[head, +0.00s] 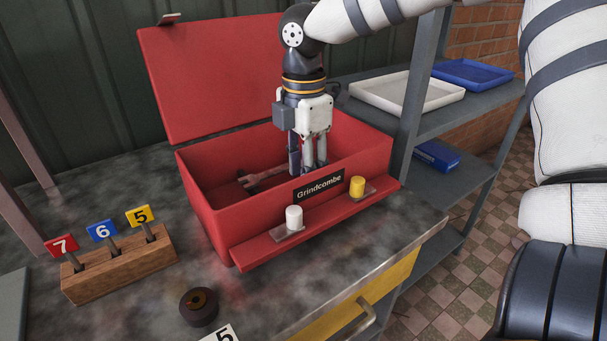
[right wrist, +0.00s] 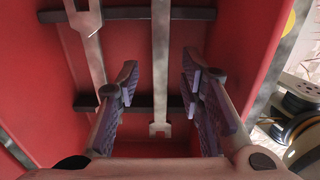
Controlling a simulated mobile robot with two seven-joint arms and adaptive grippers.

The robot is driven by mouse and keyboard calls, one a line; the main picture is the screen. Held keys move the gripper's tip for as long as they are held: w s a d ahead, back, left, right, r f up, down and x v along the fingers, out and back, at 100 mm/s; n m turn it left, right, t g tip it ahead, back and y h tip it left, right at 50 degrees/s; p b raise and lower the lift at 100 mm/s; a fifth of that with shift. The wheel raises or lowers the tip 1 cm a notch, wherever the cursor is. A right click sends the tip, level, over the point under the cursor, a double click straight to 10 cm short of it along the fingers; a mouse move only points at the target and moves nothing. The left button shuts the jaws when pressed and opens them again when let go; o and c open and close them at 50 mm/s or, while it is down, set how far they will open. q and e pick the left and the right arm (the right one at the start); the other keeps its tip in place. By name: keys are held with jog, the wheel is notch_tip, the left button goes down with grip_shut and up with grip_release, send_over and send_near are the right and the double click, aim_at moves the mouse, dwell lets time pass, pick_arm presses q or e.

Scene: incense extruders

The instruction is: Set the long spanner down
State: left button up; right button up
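My right gripper (head: 308,168) reaches down into an open red toolbox (head: 215,225) labelled "Grindcombe". In the right wrist view its two fingers (right wrist: 158,95) are apart. A narrow grey spanner (right wrist: 160,65) runs between them, with a clear gap on each side; its forked end lies past a dark crossbar. Another spanner with a wider open jaw (right wrist: 88,45) lies to its left, partly behind the left finger. A spanner jaw (head: 250,182) also shows in the head view, left of the gripper. I cannot tell which spanner is the long one. My left gripper is not in view.
The toolbox's red lid (head: 210,75) stands open behind. A white knob (head: 294,217) and a yellow knob (head: 357,186) sit on its front ledge. A wooden block (head: 120,268) with numbered tags and a dark ring (head: 199,305) are on the bench. Shelves with trays (head: 405,93) stand right.

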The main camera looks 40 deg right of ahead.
notch_tip(320, 180, up, 11)
jog(key=shift+f, duration=0.2)
dwell(0.3)
